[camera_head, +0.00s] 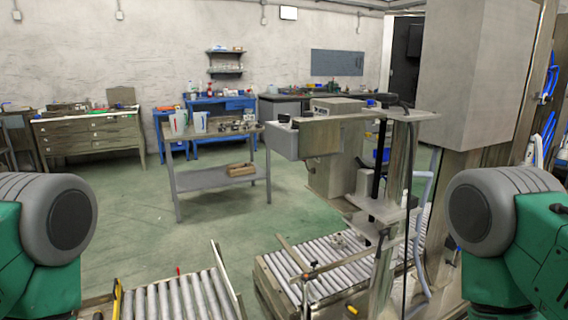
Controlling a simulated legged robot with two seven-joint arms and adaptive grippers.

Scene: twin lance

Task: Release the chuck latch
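I cannot make out a chuck or its latch in the head view. A machine with a grey box-shaped head (312,141) stands right of the middle, beside an upright metal stand (396,185) with a flat top plate. A dark rounded part (393,99) sits on top of that stand; I cannot tell what it is. Green and grey links of my own arms show at the left and right edges. Neither of my grippers is in view.
Two roller conveyors, one at the lower left (180,300) and one at the lower middle (325,266), lie in front. A grey table (212,179) holds jugs. A thick pillar (480,75) rises on the right. Green floor (232,214) is clear between table and conveyors.

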